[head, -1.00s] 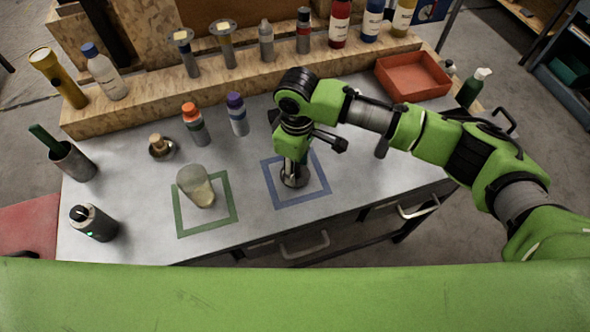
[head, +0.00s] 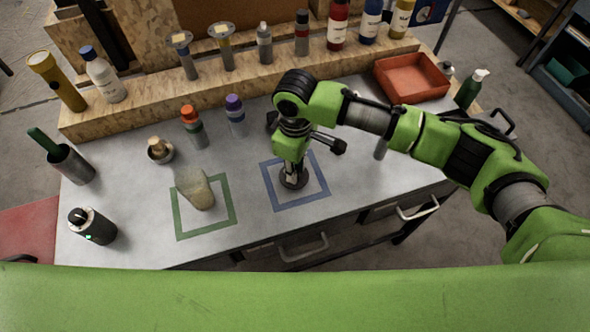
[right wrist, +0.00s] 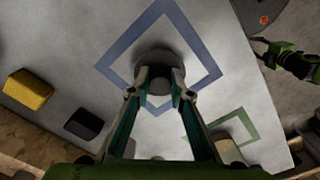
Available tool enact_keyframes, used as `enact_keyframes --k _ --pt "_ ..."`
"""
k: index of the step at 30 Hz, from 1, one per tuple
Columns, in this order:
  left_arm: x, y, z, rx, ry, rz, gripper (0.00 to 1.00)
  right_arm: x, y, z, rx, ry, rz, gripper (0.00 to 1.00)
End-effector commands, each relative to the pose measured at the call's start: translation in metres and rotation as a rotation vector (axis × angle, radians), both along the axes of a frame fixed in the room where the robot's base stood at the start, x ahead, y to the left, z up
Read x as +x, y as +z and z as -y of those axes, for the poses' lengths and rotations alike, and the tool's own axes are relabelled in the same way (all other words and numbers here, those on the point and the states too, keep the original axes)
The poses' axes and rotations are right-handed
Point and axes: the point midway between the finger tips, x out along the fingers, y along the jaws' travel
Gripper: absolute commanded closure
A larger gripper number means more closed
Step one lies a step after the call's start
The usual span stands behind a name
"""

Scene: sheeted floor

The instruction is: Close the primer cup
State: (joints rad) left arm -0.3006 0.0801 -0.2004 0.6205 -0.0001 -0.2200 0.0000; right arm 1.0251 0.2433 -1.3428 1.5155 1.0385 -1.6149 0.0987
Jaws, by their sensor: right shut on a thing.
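My right gripper (head: 292,172) points down over the blue square outline. Its fingers are shut on a dark round piece (right wrist: 158,62), which also shows in the head view (head: 293,182) at table level inside the blue outline. The fingers hide part of it, so I cannot tell whether it is the primer cup or its lid. A tan-filled tumbler (head: 198,189) stands in the green square outline. A small metal cup with a tan knob (head: 158,150) stands behind it. In the right wrist view, what looks like my left gripper (right wrist: 266,52) is far off, its fingers unclear.
Orange-capped (head: 193,125) and purple-capped bottles (head: 236,115) stand behind the outlines. A black canister (head: 93,226) and a grey holder (head: 70,163) are at left. A red tray (head: 411,78) is at back right.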

Motion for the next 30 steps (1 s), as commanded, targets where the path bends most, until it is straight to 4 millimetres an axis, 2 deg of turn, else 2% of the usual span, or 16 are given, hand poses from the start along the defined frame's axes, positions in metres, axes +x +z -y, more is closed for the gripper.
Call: enact_keyframes --k 6,15,22,30 --pt "0.001 -0.014 0.000 0.000 0.000 0.001 0.60 0.001 0.024 -0.001 0.004 0.002 0.005 0.91" --pt "0.001 -0.027 0.000 0.000 0.000 0.002 0.60 -0.041 0.089 -0.037 0.005 0.007 0.005 0.91" --pt "0.001 -0.038 0.000 -0.001 0.001 0.002 0.60 -0.084 0.111 -0.071 0.004 0.006 0.002 0.91" --pt "0.001 -0.039 0.000 0.000 0.001 0.001 0.60 -0.105 0.125 -0.088 0.000 0.001 0.001 0.91"
